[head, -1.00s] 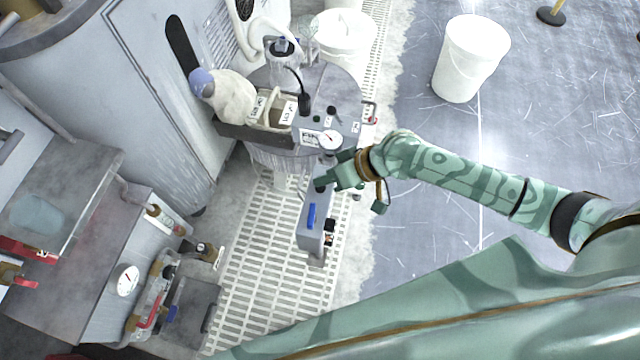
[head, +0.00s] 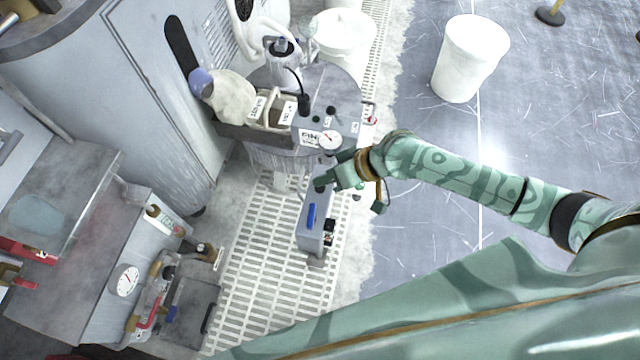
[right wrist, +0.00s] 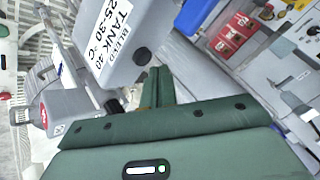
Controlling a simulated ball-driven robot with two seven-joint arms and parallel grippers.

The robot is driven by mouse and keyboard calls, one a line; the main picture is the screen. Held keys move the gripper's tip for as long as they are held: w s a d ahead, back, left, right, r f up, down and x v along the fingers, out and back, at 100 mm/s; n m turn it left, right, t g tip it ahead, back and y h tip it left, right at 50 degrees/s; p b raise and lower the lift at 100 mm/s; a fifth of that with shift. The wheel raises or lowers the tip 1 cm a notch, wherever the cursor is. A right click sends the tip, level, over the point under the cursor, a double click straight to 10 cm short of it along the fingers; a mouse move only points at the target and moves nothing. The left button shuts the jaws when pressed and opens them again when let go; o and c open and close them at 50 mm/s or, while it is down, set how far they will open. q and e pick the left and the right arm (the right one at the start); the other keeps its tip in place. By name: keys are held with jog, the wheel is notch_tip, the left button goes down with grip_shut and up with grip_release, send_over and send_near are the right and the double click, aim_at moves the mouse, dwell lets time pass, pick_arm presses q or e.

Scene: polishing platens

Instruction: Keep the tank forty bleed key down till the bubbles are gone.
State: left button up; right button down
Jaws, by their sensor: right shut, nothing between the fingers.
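My right gripper (head: 322,183) is shut and empty at the upper end of a grey box (head: 316,234) with a blue handle (head: 311,215). In the right wrist view, its green fingers (right wrist: 154,82) point at a grey housing (right wrist: 160,28) with a white label (right wrist: 112,32) reading "TANK 40" and "25-30 °C". A round dark key (right wrist: 141,56) sits on that housing, close by the fingertips. I cannot tell whether they touch it or whether it is pressed. No bubbles can be made out. My left gripper is not in view.
A grey panel with a round gauge (head: 330,140) stands just beyond my right gripper. A white bucket (head: 468,60) stands on the floor at the upper right. A pale slotted grate (head: 258,270) lies below. The floor at right is mostly clear.

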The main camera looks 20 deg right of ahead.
aim_at(325, 188)
jog(key=shift+f, duration=0.1)
dwell(0.7)
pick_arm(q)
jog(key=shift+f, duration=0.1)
pick_arm(e)
jog(key=shift+f, duration=0.3)
pick_arm(q)
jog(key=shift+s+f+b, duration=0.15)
jog(key=shift+b, duration=0.15)
pick_arm(e)
jog(key=shift+f, duration=0.45)
dwell(1.5)
jog(key=shift+r, duration=0.1)
dwell(0.5)
pick_arm(q)
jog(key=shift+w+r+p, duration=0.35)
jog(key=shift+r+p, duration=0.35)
jog(key=shift+p, duration=0.1)
pick_arm(e)
jog(key=shift+r, duration=0.8)
